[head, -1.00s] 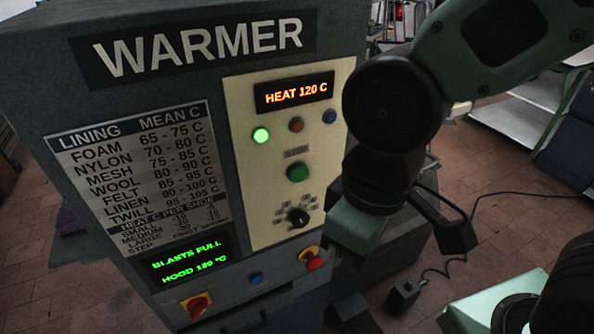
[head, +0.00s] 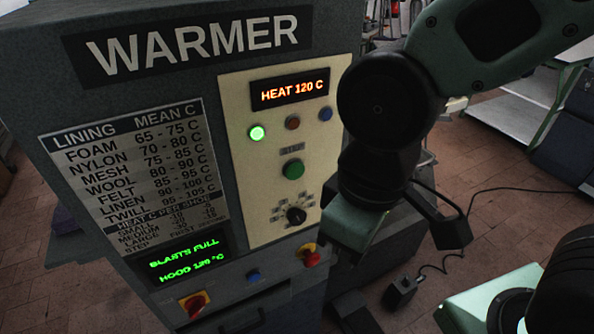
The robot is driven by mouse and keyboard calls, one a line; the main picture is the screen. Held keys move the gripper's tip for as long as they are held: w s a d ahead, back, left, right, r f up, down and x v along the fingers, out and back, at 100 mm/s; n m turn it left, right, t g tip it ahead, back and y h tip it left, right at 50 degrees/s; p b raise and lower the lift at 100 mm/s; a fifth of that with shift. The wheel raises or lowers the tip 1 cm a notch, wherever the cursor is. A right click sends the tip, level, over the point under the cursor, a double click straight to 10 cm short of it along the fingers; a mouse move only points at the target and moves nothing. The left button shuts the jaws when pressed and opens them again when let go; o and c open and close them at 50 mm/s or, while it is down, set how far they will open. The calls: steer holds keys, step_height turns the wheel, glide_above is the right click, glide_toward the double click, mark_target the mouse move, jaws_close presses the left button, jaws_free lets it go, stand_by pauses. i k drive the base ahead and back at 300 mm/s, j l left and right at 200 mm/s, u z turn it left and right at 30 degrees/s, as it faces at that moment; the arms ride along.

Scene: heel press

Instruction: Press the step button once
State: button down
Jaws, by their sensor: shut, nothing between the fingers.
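The warmer's cream panel (head: 240,190) faces me. On it a green button (head: 292,169) sits under a small label that I cannot read clearly. A blue button (head: 253,275) sits on the lower ledge. I cannot tell from the lettering which is the step button. My gripper (head: 350,230) is shut and empty, in front of the panel's lower right edge, right of the black dial (head: 296,215). It is apart from the green button in the picture. Its fingertips are not clearly seen.
The orange display (head: 290,92) reads HEAT 120 C. A green lamp (head: 257,132) is lit. A red knob on yellow (head: 310,255) is just below left of my gripper; another red switch (head: 193,305) is lower left. A small dark box with a cable (head: 400,292) lies on the floor.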

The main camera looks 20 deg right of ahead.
mark_target(295, 170)
steer(key=k+j+z, duration=0.25)
steer(key=z, duration=0.15)
steer(key=k+j+z, duration=0.35)
steer(key=i, duration=0.1)
